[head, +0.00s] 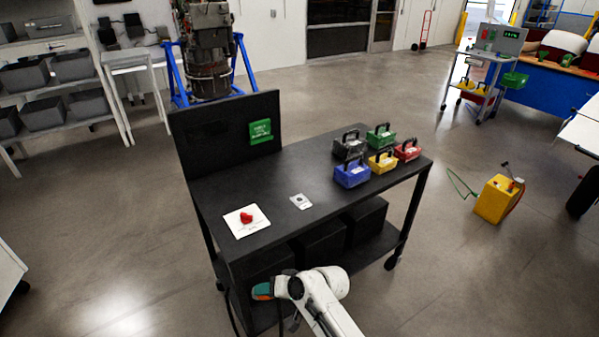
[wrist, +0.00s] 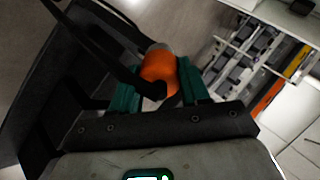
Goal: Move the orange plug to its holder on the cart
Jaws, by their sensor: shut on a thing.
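The orange plug (wrist: 160,70) sits between the teal fingers of my gripper (wrist: 158,86) in the wrist view. My gripper is shut on it. In the head view my gripper (head: 263,291) is low at the near side of the black cart (head: 275,188), below its top, with a bit of orange showing at the teal tip. On the cart top lie a white plate (head: 236,230) bearing a red piece (head: 246,218) and a smaller pale plate (head: 300,201) with a dark spot. I cannot tell which is the orange plug's holder.
Several small toolboxes, one of them blue (head: 352,175), crowd the cart's right end. A panel (head: 215,135) with a green sign rises at its left end. A yellow box (head: 497,200) with cables stands on the floor at right.

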